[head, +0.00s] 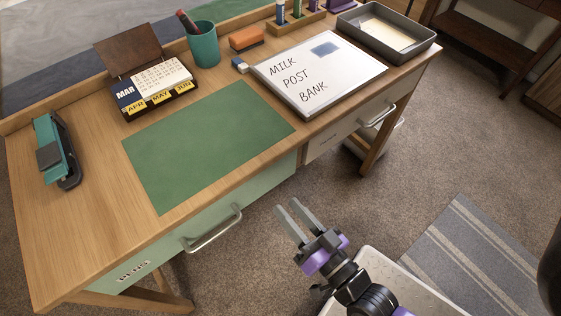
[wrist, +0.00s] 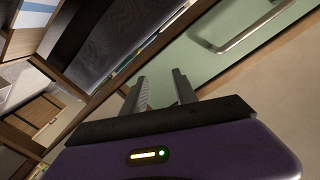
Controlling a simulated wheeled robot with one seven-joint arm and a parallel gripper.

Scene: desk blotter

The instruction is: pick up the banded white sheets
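Pale sheets (head: 386,34) lie in a dark grey tray (head: 348,27) at the back right of the desk in the head view. They look white to cream; I cannot make out a band around them at this size. My gripper (head: 288,205) is off the desk's front edge, over the floor, well short of the tray. Its two fingers are apart with nothing between them. In the wrist view my gripper (wrist: 160,75) also shows open and empty, and I cannot make out the sheets there.
A whiteboard (head: 345,73) reading MILK POST BANK lies in front of the tray. A green blotter (head: 208,143), teal stapler (head: 52,150), calendar (head: 150,85), teal cup (head: 204,46) and orange-brown eraser (head: 246,39) occupy the desk. Drawer handles (head: 214,232) stick out in front.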

